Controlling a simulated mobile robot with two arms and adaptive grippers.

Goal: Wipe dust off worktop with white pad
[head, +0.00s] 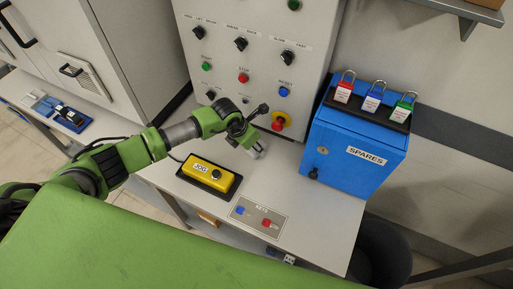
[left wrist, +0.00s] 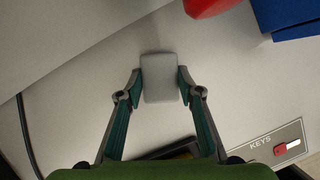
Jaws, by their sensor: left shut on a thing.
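A white pad (left wrist: 159,78) lies between the fingers of my left gripper (left wrist: 159,88) in the left wrist view, and the gripper is shut on its two sides. In the head view my left gripper (head: 258,150) is low over the light grey worktop (head: 290,180), in front of the control panel. The pad is small and mostly hidden there. I cannot tell if the pad touches the worktop. No dust is clear in either view. My right gripper is in neither view.
A yellow jog box (head: 208,174) on a black base sits left of the gripper. A keys plate (head: 257,217) lies near the front edge. A blue spares box (head: 352,150) stands right. The control panel (head: 250,60) with a red emergency button (head: 279,123) rises behind.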

